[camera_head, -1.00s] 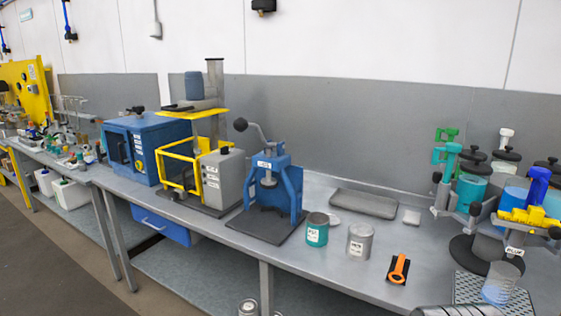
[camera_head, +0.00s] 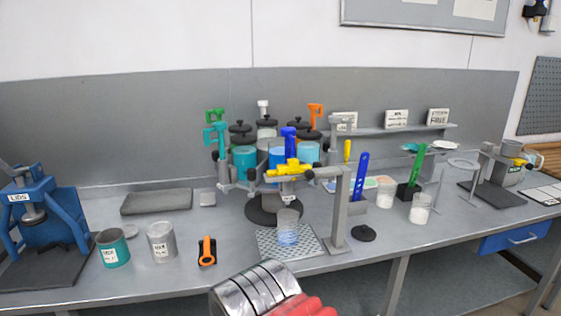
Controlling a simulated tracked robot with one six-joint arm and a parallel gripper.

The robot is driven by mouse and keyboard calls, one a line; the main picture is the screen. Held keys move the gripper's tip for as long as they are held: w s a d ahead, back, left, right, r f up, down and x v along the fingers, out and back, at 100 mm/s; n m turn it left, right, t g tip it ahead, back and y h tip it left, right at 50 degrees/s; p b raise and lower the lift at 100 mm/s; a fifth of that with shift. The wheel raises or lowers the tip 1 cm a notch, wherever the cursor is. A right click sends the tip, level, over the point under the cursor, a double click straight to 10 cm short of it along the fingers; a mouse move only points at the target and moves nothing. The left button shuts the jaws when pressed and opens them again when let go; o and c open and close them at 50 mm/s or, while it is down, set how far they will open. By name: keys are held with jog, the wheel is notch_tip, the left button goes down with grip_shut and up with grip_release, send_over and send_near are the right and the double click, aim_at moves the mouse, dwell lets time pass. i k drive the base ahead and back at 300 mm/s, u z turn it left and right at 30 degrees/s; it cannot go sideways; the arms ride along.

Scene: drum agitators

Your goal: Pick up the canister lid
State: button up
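A flat pale grey disc (camera_head: 130,231) lies on the bench, partly behind a teal can (camera_head: 114,252); it looks like a lid. I cannot tell for certain which of these is the canister lid. A silver ribbed part with red on it, apparently of my arm, shows at the bottom centre. I make out no gripper fingertips.
A blue press marked LIDS (camera_head: 40,215) stands at the left. The agitator carousel (camera_head: 272,210) holds several capped canisters in the middle. A clear beaker (camera_head: 288,228) stands on a perforated plate (camera_head: 262,246).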

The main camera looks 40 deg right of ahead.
aim_at(363, 233)
jog(key=z, duration=1.05)
